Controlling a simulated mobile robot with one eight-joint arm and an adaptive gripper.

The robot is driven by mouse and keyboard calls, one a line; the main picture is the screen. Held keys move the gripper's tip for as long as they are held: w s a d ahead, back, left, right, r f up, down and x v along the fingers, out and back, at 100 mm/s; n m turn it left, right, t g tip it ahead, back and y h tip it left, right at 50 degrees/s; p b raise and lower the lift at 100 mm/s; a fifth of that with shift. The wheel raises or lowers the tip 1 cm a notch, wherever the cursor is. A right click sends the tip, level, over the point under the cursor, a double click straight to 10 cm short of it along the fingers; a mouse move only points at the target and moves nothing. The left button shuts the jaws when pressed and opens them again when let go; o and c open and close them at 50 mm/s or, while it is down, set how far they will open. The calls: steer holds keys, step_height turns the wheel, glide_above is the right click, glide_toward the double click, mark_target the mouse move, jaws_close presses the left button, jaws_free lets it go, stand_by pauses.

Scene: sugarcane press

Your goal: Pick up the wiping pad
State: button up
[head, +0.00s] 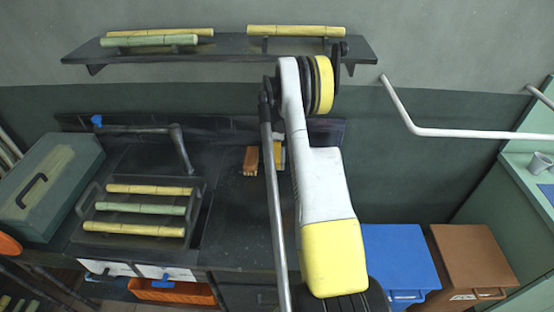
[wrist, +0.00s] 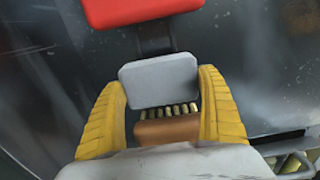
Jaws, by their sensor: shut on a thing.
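The wiping pad appears to be the light grey block (wrist: 158,80) in the wrist view. It lies between the two yellow fingers of my gripper (wrist: 160,95), which are shut on it from both sides. I cannot tell whether the pad touches the dark counter or is just above it. In the head view my arm hides most of the gripper and the pad; only a small pale and yellow piece shows beside the arm.
A brown brush (head: 251,160) with pale bristles is close beside the pad; it also shows in the wrist view (wrist: 168,129). A red block (wrist: 140,8) is on the pad's other side. A rack of cane pieces (head: 197,219) stands left on the counter (head: 238,235).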

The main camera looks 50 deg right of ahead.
step_height(320, 180, up, 2)
steer(key=shift+r, duration=0.15)
steer(key=s+d+r, duration=0.2)
steer(key=s, duration=0.1)
steer(key=s+d+r+p, duration=0.1)
steer(key=s+d+r, duration=0.1)
steer(key=s, duration=0.1)
steer(key=s+d+r+p, duration=0.1)
steer(key=s+d+r, duration=0.1)
steer(key=s, duration=0.1)
steer(key=shift+s+d+r, duration=0.25)
steer(key=shift+d, duration=0.15)
steer(key=o, duration=0.5)
steer(key=c, duration=0.6)
